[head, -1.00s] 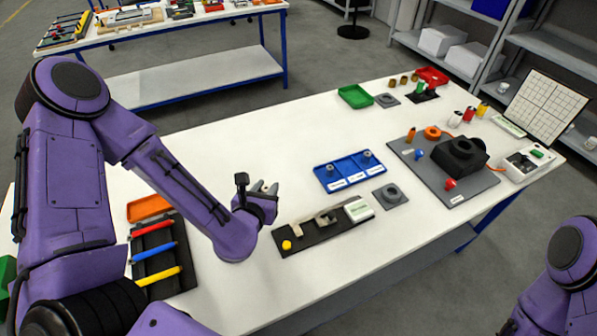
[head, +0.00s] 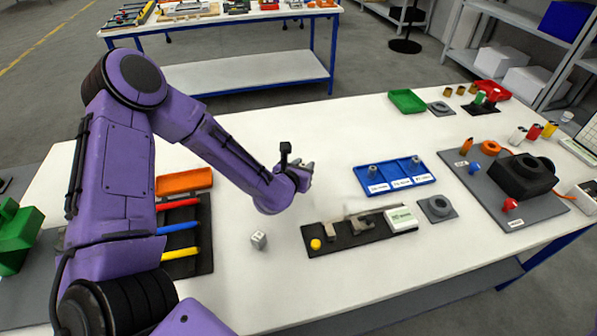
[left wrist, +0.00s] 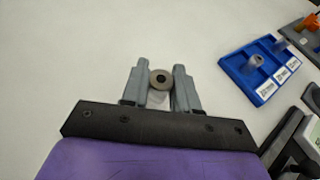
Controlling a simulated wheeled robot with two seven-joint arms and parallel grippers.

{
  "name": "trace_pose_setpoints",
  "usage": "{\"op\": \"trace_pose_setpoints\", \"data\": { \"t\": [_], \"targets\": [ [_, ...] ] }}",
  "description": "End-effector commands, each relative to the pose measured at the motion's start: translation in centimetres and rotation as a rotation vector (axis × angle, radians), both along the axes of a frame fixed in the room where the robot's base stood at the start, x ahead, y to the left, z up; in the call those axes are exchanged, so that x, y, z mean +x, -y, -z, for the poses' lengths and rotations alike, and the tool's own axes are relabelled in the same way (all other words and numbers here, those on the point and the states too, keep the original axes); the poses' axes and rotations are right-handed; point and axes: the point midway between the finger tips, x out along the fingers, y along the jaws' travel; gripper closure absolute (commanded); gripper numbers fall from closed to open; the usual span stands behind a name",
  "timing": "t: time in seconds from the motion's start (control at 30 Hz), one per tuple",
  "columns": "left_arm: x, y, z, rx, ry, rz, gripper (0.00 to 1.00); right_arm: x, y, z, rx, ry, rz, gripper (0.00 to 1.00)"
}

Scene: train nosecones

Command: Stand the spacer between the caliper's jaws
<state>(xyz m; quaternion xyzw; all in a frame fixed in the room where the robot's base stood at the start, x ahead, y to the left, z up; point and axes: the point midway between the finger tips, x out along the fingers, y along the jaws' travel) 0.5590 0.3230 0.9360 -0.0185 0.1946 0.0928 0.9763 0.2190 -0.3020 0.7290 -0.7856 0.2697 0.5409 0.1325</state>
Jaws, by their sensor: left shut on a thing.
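My left gripper (head: 306,168) is above the white table, left of the blue tray. In the left wrist view its fingers (left wrist: 160,84) are shut on a grey round spacer (left wrist: 160,77) with a central hole. The caliper (head: 362,222) lies on a black board (head: 318,242), with a white display block (head: 401,219) at its right end. The caliper is below and right of my gripper in the head view, and the spacer is well apart from its jaws. The jaw gap is too small to judge. My right gripper is out of view.
The blue tray (head: 395,188) has labelled compartments and holds two more grey spacers. A yellow knob (head: 316,244) sits at the board's left end.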

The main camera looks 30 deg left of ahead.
Motion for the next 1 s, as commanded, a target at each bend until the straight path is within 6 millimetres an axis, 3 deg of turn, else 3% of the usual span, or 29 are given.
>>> {"op": "trace_pose_setpoints", "data": {
  "t": [0.2,0.63,0.67,0.7,1.0],
  "targets": [
    [0.5,-0.3,3.4,0.001,-0.003,0.001,1.0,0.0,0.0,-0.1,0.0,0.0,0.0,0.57],
    [0.5,-0.4,4.4,-0.002,0.0,-0.002,1.0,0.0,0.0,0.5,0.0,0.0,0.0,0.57],
    [0.5,-0.4,4.2,-0.002,0.0,-0.001,0.61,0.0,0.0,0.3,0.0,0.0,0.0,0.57],
    [0.5,-0.4,4.2,-0.002,0.0,-0.001,0.48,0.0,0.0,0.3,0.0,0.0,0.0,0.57],
    [0.5,-0.3,4.0,-0.001,0.0,0.0,0.45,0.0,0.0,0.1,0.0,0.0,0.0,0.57]
  ]
}}
